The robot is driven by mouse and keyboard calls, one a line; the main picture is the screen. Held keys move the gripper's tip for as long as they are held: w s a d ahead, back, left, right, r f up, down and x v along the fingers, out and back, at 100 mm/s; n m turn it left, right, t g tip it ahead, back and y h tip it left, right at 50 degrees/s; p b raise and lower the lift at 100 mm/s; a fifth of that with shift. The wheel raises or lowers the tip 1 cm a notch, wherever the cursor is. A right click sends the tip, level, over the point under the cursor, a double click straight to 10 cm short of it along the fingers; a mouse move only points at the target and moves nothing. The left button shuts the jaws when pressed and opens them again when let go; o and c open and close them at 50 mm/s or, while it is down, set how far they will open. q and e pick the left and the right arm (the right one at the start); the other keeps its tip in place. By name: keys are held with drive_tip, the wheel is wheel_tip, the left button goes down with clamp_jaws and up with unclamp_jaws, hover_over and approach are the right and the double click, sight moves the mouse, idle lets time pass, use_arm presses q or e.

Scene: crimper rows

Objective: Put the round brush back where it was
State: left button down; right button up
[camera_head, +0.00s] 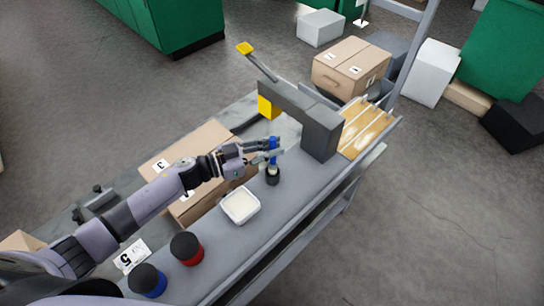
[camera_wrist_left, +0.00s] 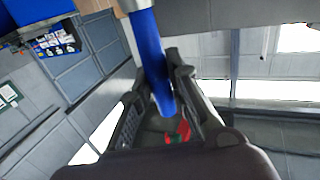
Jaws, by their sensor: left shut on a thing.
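The round brush shows as a blue handle (camera_head: 273,144) with a dark round end below it (camera_head: 272,177). My left gripper (camera_head: 268,152) is shut on the blue handle, and the brush is roughly upright over the grey bench (camera_head: 262,235). Whether its dark lower end touches the bench, I cannot tell. In the left wrist view the blue handle (camera_wrist_left: 150,55) runs down between the fingers (camera_wrist_left: 165,105). My right gripper is not in view.
A white tub (camera_head: 241,206) stands just in front of the brush. A red jar (camera_head: 190,252) and a blue jar (camera_head: 148,281) are nearer. A grey press (camera_head: 320,135) with a yellow-tipped lever stands behind. A cardboard box (camera_head: 205,142) lies left, a wooden tray (camera_head: 365,128) right.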

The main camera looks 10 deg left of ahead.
sight(271, 163)
use_arm(q)
drive_tip(key=shift+f, duration=1.8)
drive_tip(key=c, duration=1.5)
unclamp_jaws()
drive_tip(key=shift+f+b, duration=0.1)
drive_tip(key=shift+b, duration=0.2)
drive_tip(key=shift+c, duration=0.2)
drive_tip(key=shift+s, duration=0.1)
drive_tip(key=b+v, duration=0.1)
drive_tip(key=v, duration=1.1)
drive_tip(key=shift+b, duration=0.35)
